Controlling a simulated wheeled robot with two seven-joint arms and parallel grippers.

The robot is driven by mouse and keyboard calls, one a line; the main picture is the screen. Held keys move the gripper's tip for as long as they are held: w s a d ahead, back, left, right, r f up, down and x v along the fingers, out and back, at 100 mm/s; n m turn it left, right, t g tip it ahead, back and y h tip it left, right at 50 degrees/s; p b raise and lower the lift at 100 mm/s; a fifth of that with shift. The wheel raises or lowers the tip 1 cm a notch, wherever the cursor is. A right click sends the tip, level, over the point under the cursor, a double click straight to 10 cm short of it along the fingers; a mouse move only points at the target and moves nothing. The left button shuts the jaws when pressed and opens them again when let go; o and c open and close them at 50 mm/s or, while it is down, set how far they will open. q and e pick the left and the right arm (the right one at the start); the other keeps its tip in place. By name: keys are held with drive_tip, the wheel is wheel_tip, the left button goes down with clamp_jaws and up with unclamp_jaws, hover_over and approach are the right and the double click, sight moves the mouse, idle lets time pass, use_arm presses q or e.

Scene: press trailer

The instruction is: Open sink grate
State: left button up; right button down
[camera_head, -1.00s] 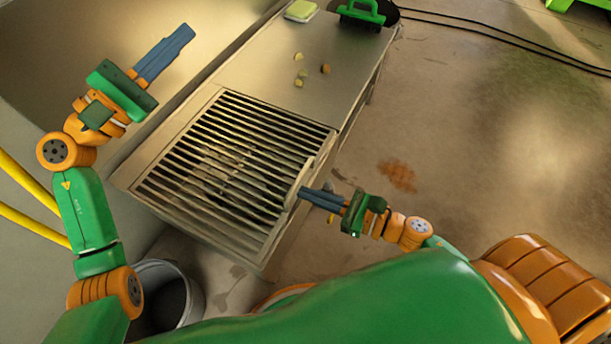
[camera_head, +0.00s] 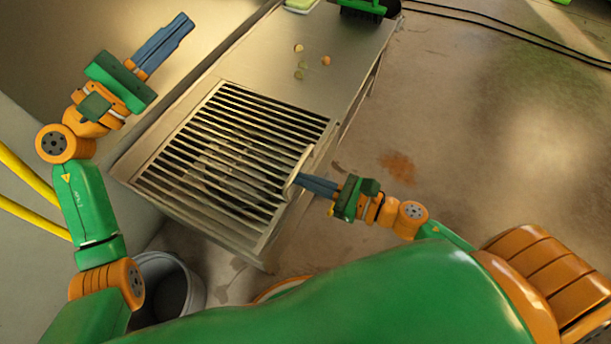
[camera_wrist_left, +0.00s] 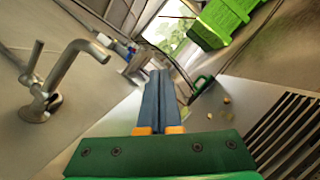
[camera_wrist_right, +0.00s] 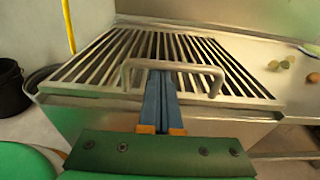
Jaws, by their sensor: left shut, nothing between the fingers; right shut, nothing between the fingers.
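The sink grate (camera_head: 232,150) is a slatted metal panel lying flat over the sink in the steel counter, with a bar handle (camera_head: 298,172) on its right edge. In the right wrist view the grate (camera_wrist_right: 105,60) fills the top, and its arched handle (camera_wrist_right: 215,72) stands in front of the slats. My right gripper (camera_head: 301,181) is shut with its fingertips at the handle; in the right wrist view they overlap the handle bar, and I cannot tell whether they touch it. My left gripper (camera_head: 186,22) is shut and empty, raised over the left side, away from the grate.
Several small food scraps (camera_head: 301,68) lie on the counter beyond the grate. A green-handled object (camera_head: 362,9) sits at the counter's far end. A bucket (camera_head: 172,285) stands below on the left. A metal faucet (camera_wrist_left: 62,75) shows in the left wrist view. The floor at right is mostly clear.

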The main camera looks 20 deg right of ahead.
use_arm(q)
drive_tip(key=o, duration=0.6)
